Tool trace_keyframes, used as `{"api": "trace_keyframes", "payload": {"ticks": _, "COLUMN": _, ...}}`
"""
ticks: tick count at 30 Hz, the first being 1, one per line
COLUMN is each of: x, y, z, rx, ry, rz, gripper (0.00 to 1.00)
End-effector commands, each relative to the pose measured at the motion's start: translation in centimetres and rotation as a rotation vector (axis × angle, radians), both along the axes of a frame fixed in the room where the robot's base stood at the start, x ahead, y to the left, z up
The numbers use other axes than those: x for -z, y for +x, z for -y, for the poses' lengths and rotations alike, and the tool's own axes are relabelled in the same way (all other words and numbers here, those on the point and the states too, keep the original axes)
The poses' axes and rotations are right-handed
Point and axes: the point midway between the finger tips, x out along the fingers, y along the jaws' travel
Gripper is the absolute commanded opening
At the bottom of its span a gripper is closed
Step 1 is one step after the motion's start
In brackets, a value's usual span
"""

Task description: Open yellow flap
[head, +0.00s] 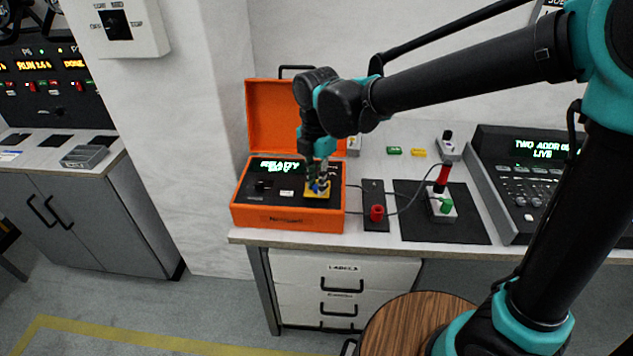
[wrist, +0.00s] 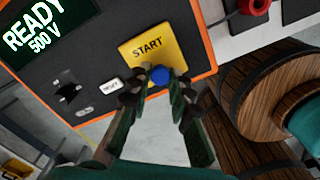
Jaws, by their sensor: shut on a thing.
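The yellow flap (head: 311,195) is on the right side of the panel of an orange tester case (head: 290,217). In the wrist view the flap (wrist: 149,43) reads START and appears to lie flat on the dark panel. A blue knob (wrist: 160,75) sits at its near edge. My gripper (head: 318,184) reaches down over the flap. In the wrist view my gripper (wrist: 161,83) has its fingertips on either side of the blue knob, shut on it. The fingers hide part of the flap in the head view.
The case's orange lid (head: 270,115) stands open behind. The panel's screen (wrist: 38,25) reads READY 500 V. A red socket (head: 377,213) and a cable lie right of the case. A wooden stool (head: 415,318) stands in front of the bench.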

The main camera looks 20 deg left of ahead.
Motion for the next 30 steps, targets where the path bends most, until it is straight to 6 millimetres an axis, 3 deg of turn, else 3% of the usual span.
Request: {"api": "trace_keyframes", "payload": {"ticks": 30, "x": -2.0, "y": 2.5, "z": -0.8, "rx": 0.0, "ry": -0.151, "rz": -0.479, "gripper": 0.0}}
